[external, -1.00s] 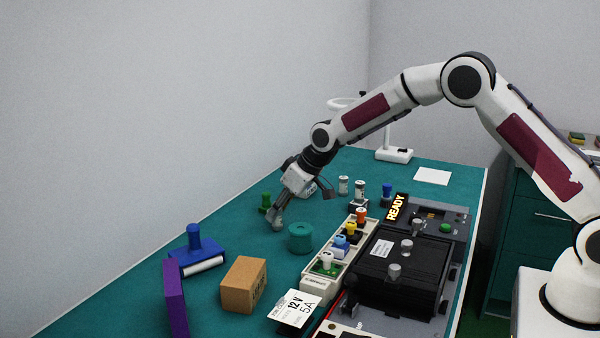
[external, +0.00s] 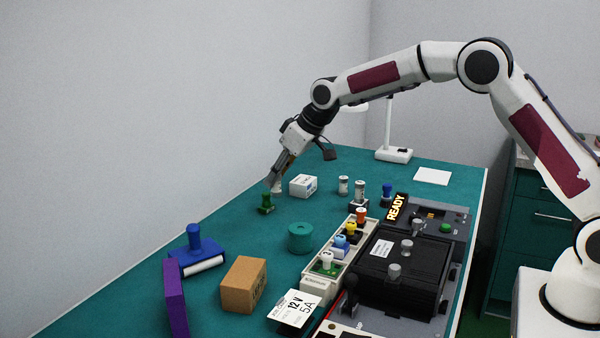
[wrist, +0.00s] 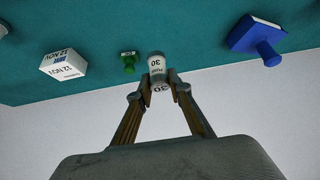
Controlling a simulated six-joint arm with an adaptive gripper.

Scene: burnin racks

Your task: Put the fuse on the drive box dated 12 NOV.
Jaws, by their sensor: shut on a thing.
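My gripper (external: 275,184) is shut on a small pale cylindrical fuse (wrist: 156,66) marked 30. In the wrist view the fuse sits between my two fingertips (wrist: 158,82); in the external view it is small and partly hidden by the fingers. The white drive box (external: 303,186) stands on the green bench to the right of my gripper. In the wrist view the drive box (wrist: 64,64) is at the left, with 12 NOV printed on it and a blue mark. The fuse is apart from the box.
A green knobbed piece (external: 266,204) stands just below my gripper in the external view. A teal round piece (external: 301,238), a blue roller (external: 195,248), a cardboard box (external: 244,284) and a purple block (external: 176,298) are nearer.

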